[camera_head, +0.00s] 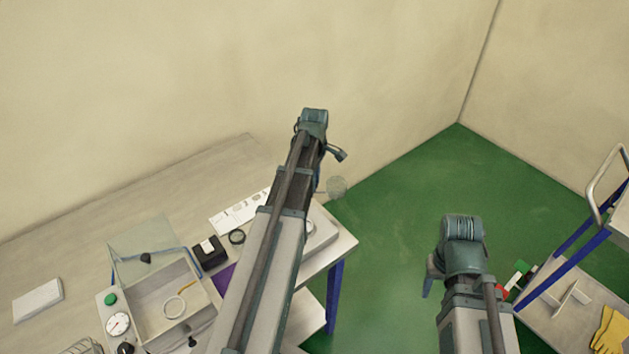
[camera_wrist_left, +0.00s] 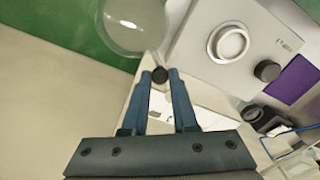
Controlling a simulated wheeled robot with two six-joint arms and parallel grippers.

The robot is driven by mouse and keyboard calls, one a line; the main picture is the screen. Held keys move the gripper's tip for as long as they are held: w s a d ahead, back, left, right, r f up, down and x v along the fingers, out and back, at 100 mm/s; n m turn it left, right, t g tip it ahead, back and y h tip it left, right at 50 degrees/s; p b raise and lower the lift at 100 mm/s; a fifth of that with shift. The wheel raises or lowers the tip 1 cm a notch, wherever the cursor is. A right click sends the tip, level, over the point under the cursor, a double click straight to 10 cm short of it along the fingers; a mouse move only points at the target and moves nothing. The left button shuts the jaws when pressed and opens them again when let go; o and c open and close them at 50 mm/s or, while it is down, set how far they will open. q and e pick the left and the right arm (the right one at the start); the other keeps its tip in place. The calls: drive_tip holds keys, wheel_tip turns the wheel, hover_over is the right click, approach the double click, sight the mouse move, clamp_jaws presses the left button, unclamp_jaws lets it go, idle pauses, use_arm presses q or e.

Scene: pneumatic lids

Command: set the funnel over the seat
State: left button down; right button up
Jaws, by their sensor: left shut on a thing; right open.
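The funnel is a clear, round, see-through piece (camera_wrist_left: 137,22) cut off by the top edge of the left wrist view. It also shows faintly in the head view (camera_head: 336,188), beyond the table's right end. My left gripper (camera_wrist_left: 160,76) is shut on a dark knob that appears to belong to it. In the head view the left gripper (camera_head: 338,154) is mostly hidden by its arm. The seat is a pale raised ring (camera_wrist_left: 228,42) on a light grey box, to the right of the funnel and apart from it. My right gripper (camera_head: 429,286) is open, partly hidden, over the floor.
The grey box (camera_head: 321,232) stands near the table's right end, partly behind my left arm. A trolley with yellow gloves (camera_head: 610,332) stands right.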

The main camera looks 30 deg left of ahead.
use_arm(q)
drive_tip(key=shift+s, duration=0.1)
drive_tip(key=m, duration=0.1)
drive_tip(key=s+m, duration=0.1)
drive_tip(key=m, duration=0.2)
drive_tip(key=shift+s+d, duration=0.25)
drive_tip(key=shift+s, duration=0.05)
drive_tip(key=m, duration=0.1)
drive_tip(key=s+m, duration=0.1)
drive_tip(key=m, duration=0.1)
drive_tip(key=shift+s+m, duration=0.3)
drive_tip(key=m, duration=0.1)
drive_tip(key=s+m, duration=0.1)
drive_tip(key=m, duration=0.1)
drive_tip(key=shift+s+a, duration=0.2)
drive_tip(key=shift+a, duration=0.15)
drive_tip(key=shift+s+a+m, duration=0.3)
drive_tip(key=shift+m, duration=0.8)
drive_tip(key=shift+s+a+m, duration=0.25)
drive_tip(key=shift+s+m, duration=0.05)
drive_tip(key=shift+m, duration=0.8)
drive_tip(key=c, duration=0.7)
unclamp_jaws()
